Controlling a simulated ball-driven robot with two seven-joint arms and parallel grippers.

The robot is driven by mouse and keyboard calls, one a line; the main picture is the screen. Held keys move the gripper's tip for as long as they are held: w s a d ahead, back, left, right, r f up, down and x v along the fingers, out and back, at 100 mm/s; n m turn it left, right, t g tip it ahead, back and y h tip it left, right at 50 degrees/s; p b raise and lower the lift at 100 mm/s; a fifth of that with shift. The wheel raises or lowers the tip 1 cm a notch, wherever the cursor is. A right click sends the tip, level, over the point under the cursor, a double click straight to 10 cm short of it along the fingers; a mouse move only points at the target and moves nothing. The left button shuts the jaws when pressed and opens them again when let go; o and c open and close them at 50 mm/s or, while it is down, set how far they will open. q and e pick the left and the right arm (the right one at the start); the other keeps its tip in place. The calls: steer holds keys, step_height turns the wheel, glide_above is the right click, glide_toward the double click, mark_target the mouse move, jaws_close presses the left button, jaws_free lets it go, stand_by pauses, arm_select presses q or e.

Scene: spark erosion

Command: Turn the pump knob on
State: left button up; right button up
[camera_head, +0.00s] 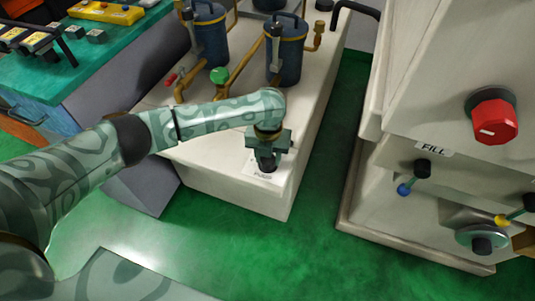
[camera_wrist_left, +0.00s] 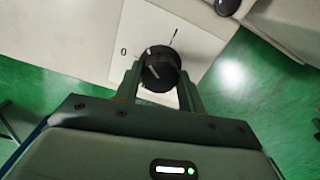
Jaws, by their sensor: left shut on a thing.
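The pump knob is a round black knob (camera_wrist_left: 160,68) on a white label plate (camera_wrist_left: 152,28), with a 0 at the left and a short line at the upper right. In the head view the knob (camera_head: 267,167) sits on the end of the white pump unit, above a label reading PUMP. My left gripper (camera_head: 267,155) is shut on the knob, with one finger on each side of it in the left wrist view. The fingers hide part of the knob, and I cannot tell its exact setting. My right gripper is not in view.
The white pump unit (camera_head: 222,160) carries blue canisters (camera_head: 288,55), brass pipes and a green valve knob (camera_head: 219,75). A pale machine with a red knob (camera_head: 492,120) and a FILL label (camera_head: 433,149) stands at the right. Green floor (camera_head: 330,215) is clear between them.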

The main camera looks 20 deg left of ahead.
arm_select(q)
steer(key=m, duration=0.5)
steer(key=shift+m, duration=0.3)
steer(key=m, duration=0.5)
steer(key=shift+s+f, duration=0.1)
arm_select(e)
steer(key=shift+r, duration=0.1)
arm_select(q)
steer(key=shift+m, duration=0.3)
steer(key=o, duration=1)
steer(key=shift+c, duration=0.2)
step_height(320, 180, up, 16)
steer(key=p, duration=0.7)
steer(key=shift+r, duration=0.2)
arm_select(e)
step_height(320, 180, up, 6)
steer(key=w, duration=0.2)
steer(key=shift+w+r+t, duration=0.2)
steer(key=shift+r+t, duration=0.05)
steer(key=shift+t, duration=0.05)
